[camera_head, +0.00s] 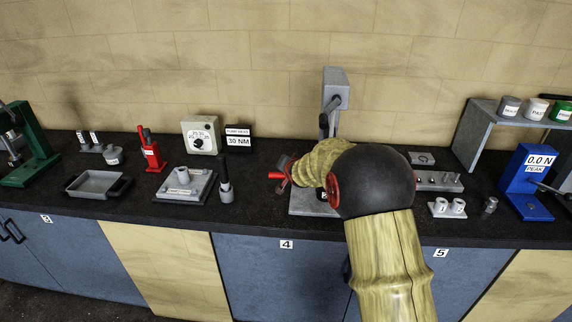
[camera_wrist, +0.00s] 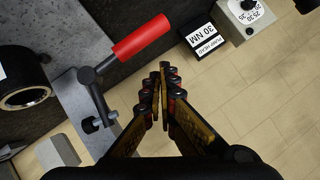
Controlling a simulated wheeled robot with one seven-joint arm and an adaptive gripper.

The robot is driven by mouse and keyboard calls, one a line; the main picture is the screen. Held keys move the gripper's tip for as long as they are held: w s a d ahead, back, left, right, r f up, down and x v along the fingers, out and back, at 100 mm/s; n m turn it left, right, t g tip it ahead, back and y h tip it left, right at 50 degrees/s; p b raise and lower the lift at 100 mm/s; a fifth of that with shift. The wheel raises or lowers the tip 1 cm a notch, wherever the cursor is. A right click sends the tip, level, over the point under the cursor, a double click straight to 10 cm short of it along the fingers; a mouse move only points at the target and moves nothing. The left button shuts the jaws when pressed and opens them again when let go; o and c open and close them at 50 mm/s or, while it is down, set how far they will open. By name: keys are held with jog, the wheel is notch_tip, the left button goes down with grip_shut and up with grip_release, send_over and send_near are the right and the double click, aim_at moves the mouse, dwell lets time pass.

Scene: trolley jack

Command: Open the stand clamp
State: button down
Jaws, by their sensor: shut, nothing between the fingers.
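The stand (camera_head: 336,90) rises behind my arm in the head view, with its grey base (camera_head: 305,205) partly hidden by the arm. The stand clamp shows in the wrist view as a dark bent lever with a red handle (camera_wrist: 141,37) and a small bolt (camera_wrist: 91,125) at its lower end. In the head view only the red handle (camera_head: 276,176) shows clearly, left of my arm. My gripper (camera_wrist: 165,70) is shut and empty. In the wrist view its fingertips are just right of and below the red handle, apart from it in the picture; the depth gap is unclear.
A dark cylinder with a pale ring (camera_wrist: 25,82) stands beside the clamp. The 30 NM sign (camera_head: 238,137) and dial box (camera_head: 201,137) are behind to the left. A dark upright tool (camera_head: 225,183) stands left of the clamp. The blue gauge (camera_head: 526,180) is far right.

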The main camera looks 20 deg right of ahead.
jog(key=shift+w+a+f+b, duration=0.25)
jog(key=shift+a+f, duration=0.15)
jog(key=shift+f, duration=0.25)
jog(key=shift+w+a+f+b, duration=0.1)
jog(key=shift+w+a+f, duration=0.2)
jog(key=shift+f, duration=0.35)
jog(key=shift+s+a, duration=0.1)
jog(key=s+a+r+p, duration=0.2)
jog(key=s+a+r, duration=0.3)
jog(key=s+r, duration=0.2)
notch_tip(320, 180, up, 2)
jog(key=shift+s+r, duration=0.15)
jog(key=shift+s, duration=0.15)
